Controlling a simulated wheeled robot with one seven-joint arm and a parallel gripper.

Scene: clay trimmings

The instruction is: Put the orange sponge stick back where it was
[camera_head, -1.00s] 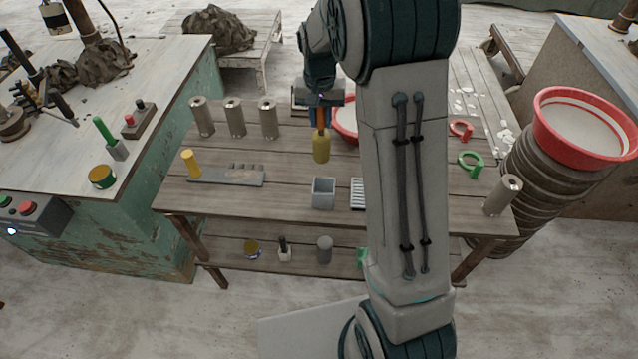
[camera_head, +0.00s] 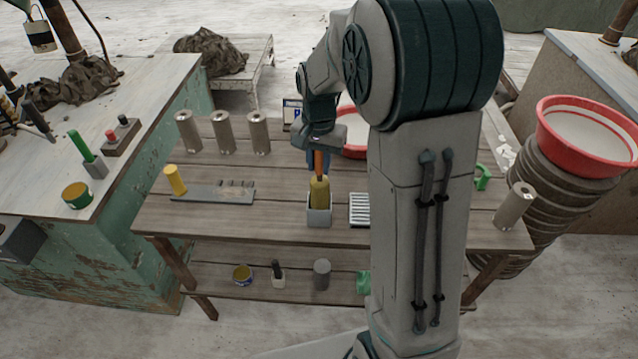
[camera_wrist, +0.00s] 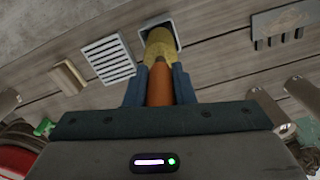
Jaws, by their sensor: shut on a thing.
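The sponge stick has an orange handle and a yellow sponge head (camera_head: 319,190). My gripper (camera_head: 318,160) is shut on the orange handle and holds the stick upright, head down. The head's lower end is at the mouth of a small grey square holder (camera_head: 319,217) on the wooden table. In the wrist view the orange handle (camera_wrist: 160,88) is between my blue fingers, and the yellow head reaches into the opening of the holder (camera_wrist: 176,36). The holder's walls hide the head's lower end, so I cannot tell whether it touches the bottom.
A white slatted rack (camera_head: 359,210) stands close right of the holder. A grey tool strip (camera_head: 215,192) and a yellow cylinder (camera_head: 174,180) lie to the left. Several metal cylinders (camera_head: 222,132) stand behind. My arm hides the table's right middle.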

